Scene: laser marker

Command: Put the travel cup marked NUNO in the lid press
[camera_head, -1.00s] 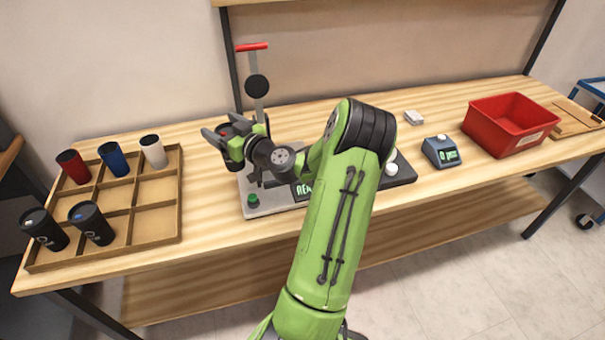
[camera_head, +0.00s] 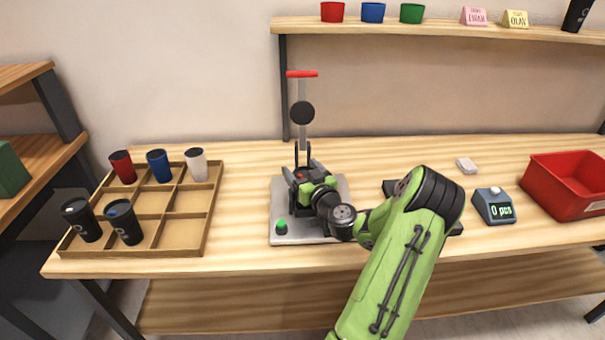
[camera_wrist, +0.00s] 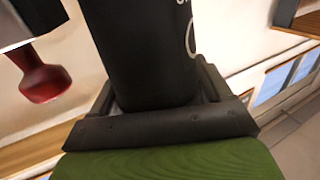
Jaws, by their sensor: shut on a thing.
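My gripper (camera_head: 303,182) is shut on a black travel cup, which fills the middle of the wrist view (camera_wrist: 140,50). Part of white lettering and a ring mark show at the cup's edge; the name cannot be read. The lid press (camera_head: 282,228) has a grey base plate, a green button, an upright post with a round black part, and a red handle on top. In the head view my gripper is over the press base, in front of the post. The cup is mostly hidden there, so I cannot tell whether it touches the base.
A wooden tray (camera_head: 184,233) at left holds red, blue and white cups behind and two black cups in front. A blue counter (camera_head: 494,205) and a red bin (camera_head: 567,187) stand at right. A shelf (camera_head: 430,27) above carries coloured cups and name cards.

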